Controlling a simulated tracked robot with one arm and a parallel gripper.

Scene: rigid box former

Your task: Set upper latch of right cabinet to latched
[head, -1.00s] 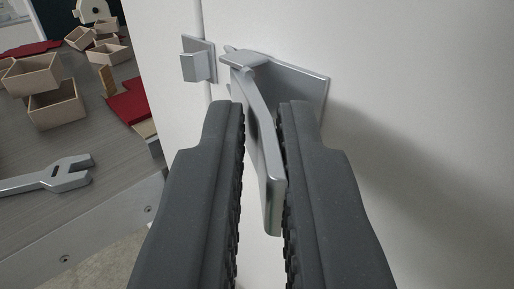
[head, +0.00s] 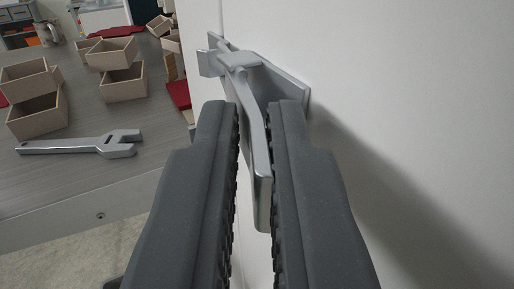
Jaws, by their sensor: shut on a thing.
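The grey metal latch (head: 257,135) is on the white cabinet door (head: 400,80). Its long lever points down and toward me, between the two dark fingers of my gripper (head: 255,112). My gripper is shut on the lever. The latch's base plate (head: 292,84) shows behind the right finger. The small metal catch (head: 208,62) is at the latch's upper left, near the door seam. The latch's head overlaps the catch in this view; I cannot tell whether they touch. The lower lever is partly hidden by the fingers.
At left is a grey table (head: 60,185) with a metal wrench (head: 80,145) and several open wooden boxes (head: 38,115). Red pieces lie further back. The table's front edge is left of my gripper. The door face at right is clear.

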